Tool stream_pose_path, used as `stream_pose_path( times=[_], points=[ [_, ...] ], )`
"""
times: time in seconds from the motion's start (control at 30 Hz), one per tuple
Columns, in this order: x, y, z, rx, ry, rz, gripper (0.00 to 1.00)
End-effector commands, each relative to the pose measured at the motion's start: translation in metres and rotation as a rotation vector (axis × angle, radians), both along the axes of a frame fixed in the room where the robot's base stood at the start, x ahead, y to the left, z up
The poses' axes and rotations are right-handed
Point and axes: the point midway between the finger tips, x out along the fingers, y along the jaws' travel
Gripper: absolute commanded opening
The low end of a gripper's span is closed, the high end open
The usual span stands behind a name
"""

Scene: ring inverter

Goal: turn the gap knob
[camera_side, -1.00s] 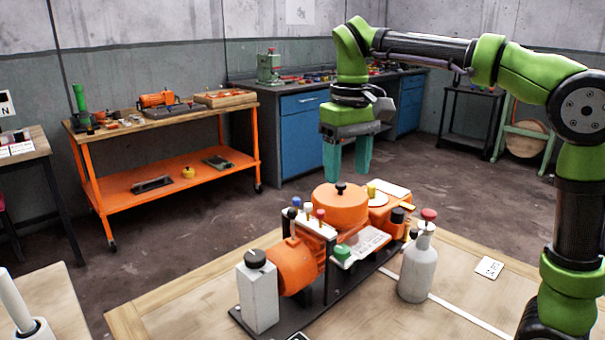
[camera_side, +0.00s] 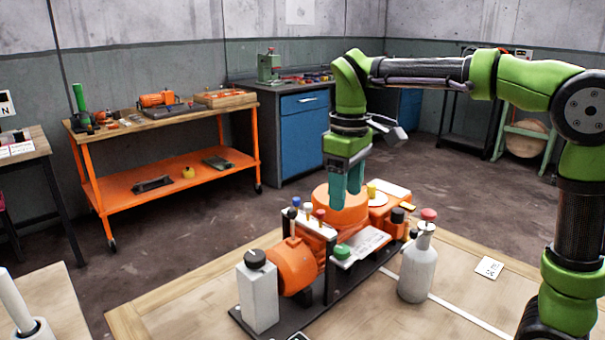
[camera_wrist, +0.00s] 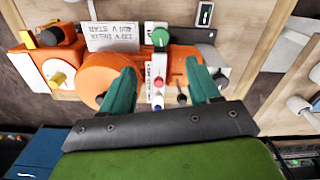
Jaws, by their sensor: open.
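The machine (camera_side: 294,268) on the bench has an orange drum (camera_side: 333,208), a grey post (camera_side: 258,300) with a black knob (camera_side: 255,258), a green knob (camera_side: 342,251) and a yellow knob (camera_side: 371,189). No readable label tells me which is the gap knob. My gripper (camera_side: 347,199) is open just above the drum. Its fingers hide the black knob on the drum's top. In the wrist view my open gripper (camera_wrist: 161,66) has one finger over the drum (camera_wrist: 98,77). The green knob (camera_wrist: 160,37) shows between the fingertips. I cannot see contact.
A grey bottle (camera_side: 416,270) with a red cap stands close to the machine's right side. A row of small coloured knobs (camera_side: 307,212) rises left of the drum. A white card (camera_side: 489,268) lies on otherwise fairly clear bench top at the right.

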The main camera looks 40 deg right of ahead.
Motion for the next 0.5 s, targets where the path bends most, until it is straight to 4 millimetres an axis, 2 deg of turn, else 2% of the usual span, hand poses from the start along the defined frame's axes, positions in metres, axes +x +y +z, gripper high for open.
stream_pose_path(
  times=[0.03,0.3,0.5],
  points=[
    [-0.001,0.000,-0.012,0.001,0.004,-0.001,0.61],
    [-0.001,0.000,-0.071,0.000,0.004,-0.002,0.61],
    [0.000,0.000,-0.104,0.001,0.003,-0.003,0.61]
  ],
)
